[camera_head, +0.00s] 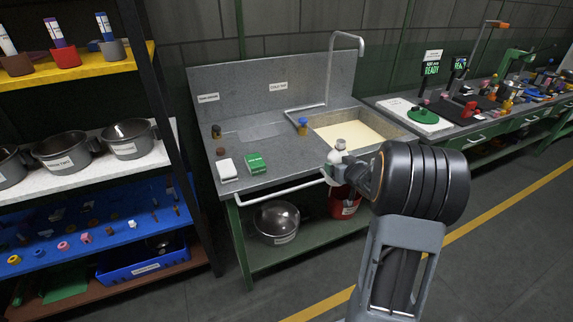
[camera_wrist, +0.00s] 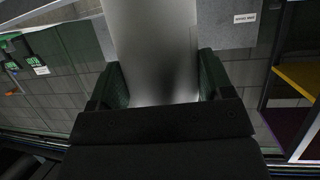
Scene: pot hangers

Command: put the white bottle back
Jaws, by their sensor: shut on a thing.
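My gripper (camera_wrist: 158,85) is shut on the white bottle (camera_wrist: 155,45), with one dark green finger pad on each side of it in the wrist view. In the head view the white bottle (camera_head: 339,152) shows with a greyish cap, held near the front edge of the sink bench (camera_head: 300,187). My wrist hides part of the bottle. I cannot tell from these views whether its base touches anything.
The bench holds a sink basin (camera_head: 362,133) with a tall tap (camera_head: 331,70), a small blue-capped bottle (camera_head: 303,126), a brown bottle (camera_head: 216,131), a green box (camera_head: 256,163) and a white box (camera_head: 226,169). A shelf rack with pots (camera_head: 62,152) stands left.

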